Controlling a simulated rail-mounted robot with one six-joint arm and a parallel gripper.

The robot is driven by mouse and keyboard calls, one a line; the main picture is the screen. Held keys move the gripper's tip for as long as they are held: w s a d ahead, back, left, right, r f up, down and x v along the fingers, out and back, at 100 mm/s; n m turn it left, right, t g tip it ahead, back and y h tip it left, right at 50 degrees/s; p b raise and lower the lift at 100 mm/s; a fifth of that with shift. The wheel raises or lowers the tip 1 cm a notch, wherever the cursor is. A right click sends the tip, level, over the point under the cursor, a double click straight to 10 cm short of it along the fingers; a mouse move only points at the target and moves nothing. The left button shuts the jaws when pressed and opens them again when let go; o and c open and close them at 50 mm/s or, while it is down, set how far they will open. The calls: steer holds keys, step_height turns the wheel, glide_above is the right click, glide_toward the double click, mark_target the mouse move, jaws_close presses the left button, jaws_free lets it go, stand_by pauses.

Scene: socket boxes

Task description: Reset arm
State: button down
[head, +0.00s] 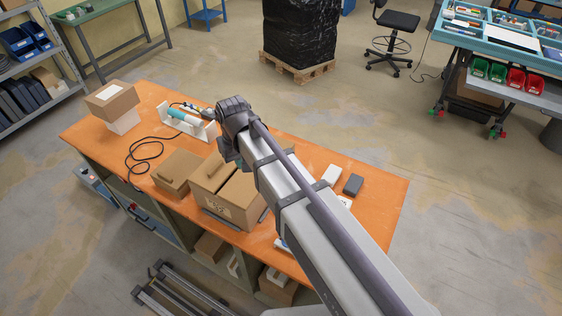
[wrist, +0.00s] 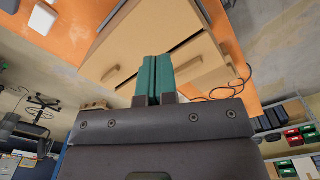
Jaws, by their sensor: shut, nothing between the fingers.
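My arm reaches over the orange workbench (head: 350,185) in the head view, with its wrist above the middle of the bench. In the wrist view my gripper (wrist: 153,62) has its two teal fingers pressed together with nothing between them. A cardboard box (head: 230,190) stands below the arm in the head view, partly hidden by it. A smaller closed cardboard box (head: 178,172) with a handle stands to its left. In the wrist view a large cardboard box (wrist: 150,30) and a handle (wrist: 187,66) show beyond the fingers, apparently apart from them.
A white holder with a teal cylindrical tool (head: 185,118) and a black cable (head: 142,150) lie at the bench's back left. A box on a white block (head: 123,122) stands at the left end. White and dark small boxes (head: 353,184) lie right of the arm. The bench's right end is clear.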

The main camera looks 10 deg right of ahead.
steer(key=shift+f, duration=0.15)
steer(key=s+d+f+m+b, duration=0.2)
steer(key=s+d+f+b, duration=0.3)
steer(key=d, duration=0.6)
steer(key=s+d+f+m+b, duration=0.3)
steer(key=s+d+f+b, duration=0.1)
steer(key=d+f+b, duration=0.6)
steer(key=shift+s+d+f+b, duration=0.25)
steer(key=shift+s+d+b, duration=0.15)
steer(key=shift+d, duration=0.45)
